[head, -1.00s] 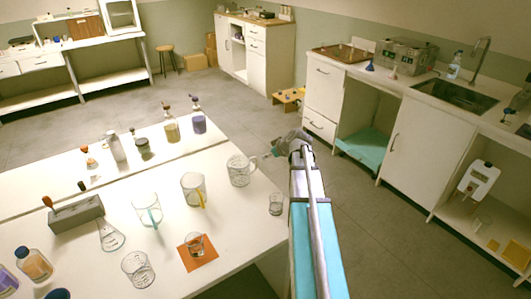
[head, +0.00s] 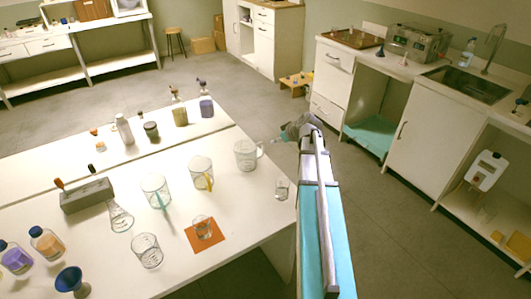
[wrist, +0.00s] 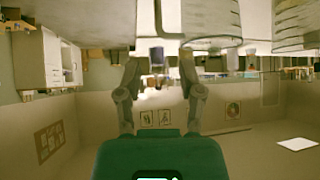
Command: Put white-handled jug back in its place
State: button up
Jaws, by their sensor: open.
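The white-handled jug (head: 246,155) is a clear glass measuring jug standing upright near the right edge of the white table. Its pale handle points right, toward my gripper. My gripper (head: 277,141) is open and empty, just right of the handle and apart from it as far as I can tell. In the wrist view, which is upside down, the open fingers (wrist: 160,68) point toward the jug (wrist: 208,18) and its handle (wrist: 158,16) at the top. Two similar jugs, one with a yellow handle (head: 209,181) and one with a teal handle (head: 161,199), stand to its left.
A small beaker (head: 282,189) stands near the table's right edge. Another beaker sits on an orange mat (head: 189,235). Stoppered bottles (head: 180,114) stand behind the jugs. A grey block (head: 87,196) is at the left. Open floor separates the table from the sink counter.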

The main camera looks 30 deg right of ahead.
jog(key=s+a+f+g, duration=0.2)
jog(key=a, duration=0.7)
jog(key=s+a+f+g, duration=0.2)
jog(key=s+a, duration=0.1)
jog(key=a, duration=0.6)
jog(key=s+a+f+m+g+h, duration=0.1)
jog(key=s+a+g, duration=0.3)
jog(key=s+a, duration=0.7)
jog(key=a+m+h, duration=0.1)
jog(key=a, duration=0.2)
jog(key=shift+s+a+f+m+g, duration=0.15)
jog(key=shift+s+f+m+g, duration=0.15)
jog(key=shift+s+m+g, duration=0.1)
